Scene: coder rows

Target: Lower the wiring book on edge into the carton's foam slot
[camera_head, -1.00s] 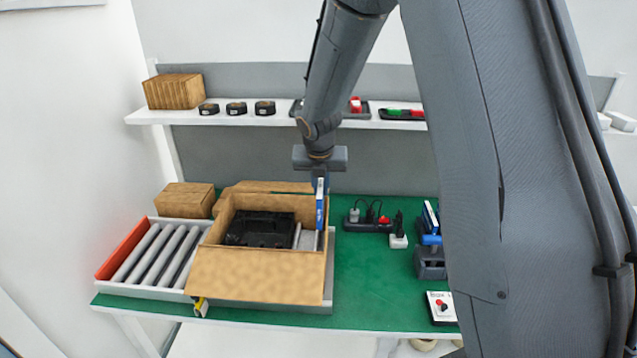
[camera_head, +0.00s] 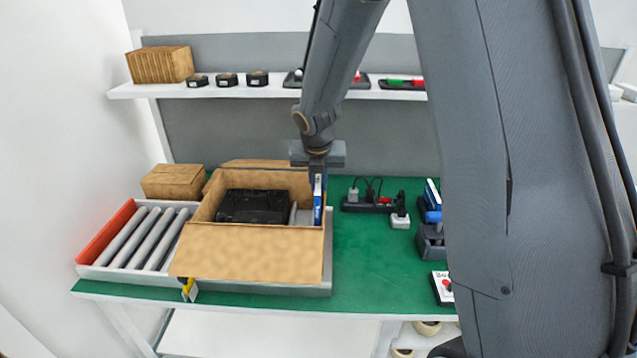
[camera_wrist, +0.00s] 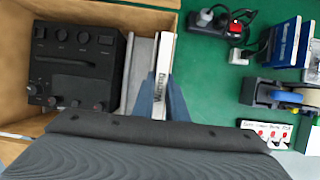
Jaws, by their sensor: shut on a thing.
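The wiring book (camera_head: 318,203) is blue with a white spine and stands upright on edge in my gripper (camera_head: 317,180). In the wrist view the book (camera_wrist: 161,78) shows its lettered spine between my gripper's fingers (camera_wrist: 163,98), which are shut on it. The open carton (camera_head: 248,252) sits on the bench with its front flap folded out. The book is at the carton's right side, beside the grey foam slot (camera_wrist: 139,75). How deep its lower edge reaches is hidden. A black device (camera_head: 253,206) fills the carton's left part.
A roller conveyor (camera_head: 140,237) lies left of the carton, with a closed box (camera_head: 173,181) behind. A power strip (camera_head: 370,204), blue books (camera_wrist: 285,42) and a tape dispenser (camera_wrist: 282,95) stand to the right.

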